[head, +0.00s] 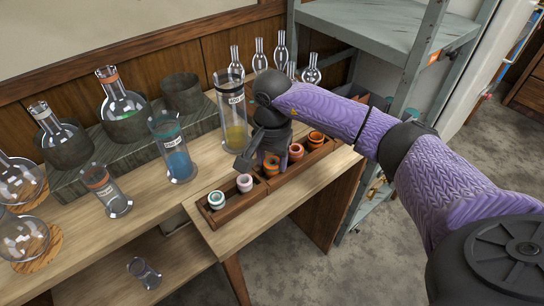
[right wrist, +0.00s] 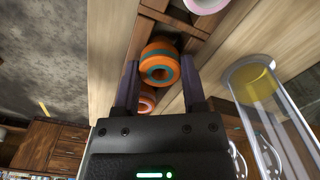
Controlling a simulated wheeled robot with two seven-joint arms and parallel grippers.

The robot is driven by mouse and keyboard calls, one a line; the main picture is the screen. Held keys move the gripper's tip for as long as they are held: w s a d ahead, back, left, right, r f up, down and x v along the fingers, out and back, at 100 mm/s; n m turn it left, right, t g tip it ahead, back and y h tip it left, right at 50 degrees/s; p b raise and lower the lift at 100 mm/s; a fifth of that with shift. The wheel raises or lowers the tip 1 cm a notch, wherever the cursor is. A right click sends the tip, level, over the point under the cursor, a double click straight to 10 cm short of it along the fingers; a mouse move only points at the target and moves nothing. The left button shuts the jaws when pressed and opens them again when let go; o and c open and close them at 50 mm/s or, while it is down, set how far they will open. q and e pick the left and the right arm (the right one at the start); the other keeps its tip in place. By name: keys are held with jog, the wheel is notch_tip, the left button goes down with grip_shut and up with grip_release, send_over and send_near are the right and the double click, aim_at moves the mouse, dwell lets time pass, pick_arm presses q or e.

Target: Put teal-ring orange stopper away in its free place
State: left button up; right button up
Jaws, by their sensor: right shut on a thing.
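The teal-ring orange stopper (right wrist: 160,66) sits between the two fingertips of my right gripper (right wrist: 161,84), which is shut on it. In the head view the right gripper (head: 263,163) points down at the middle of the wooden stopper rack (head: 228,217), with the orange stopper (head: 271,168) partly hidden by the fingers. The stopper is at or just above a rack compartment; I cannot tell if it touches the bottom. My left gripper is not in view.
White stoppers with teal (head: 216,199) and pink (head: 244,182) rings are in the rack on the left, orange stoppers (head: 296,151) on the right. A tall cylinder with yellow liquid (head: 235,135) stands close behind my gripper. A blue-liquid cylinder (head: 178,160) stands farther left.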

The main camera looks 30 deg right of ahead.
jog(key=o, duration=1.2)
jog(key=shift+c, duration=0.2)
notch_tip(320, 180, up, 10)
jog(key=p, duration=0.3)
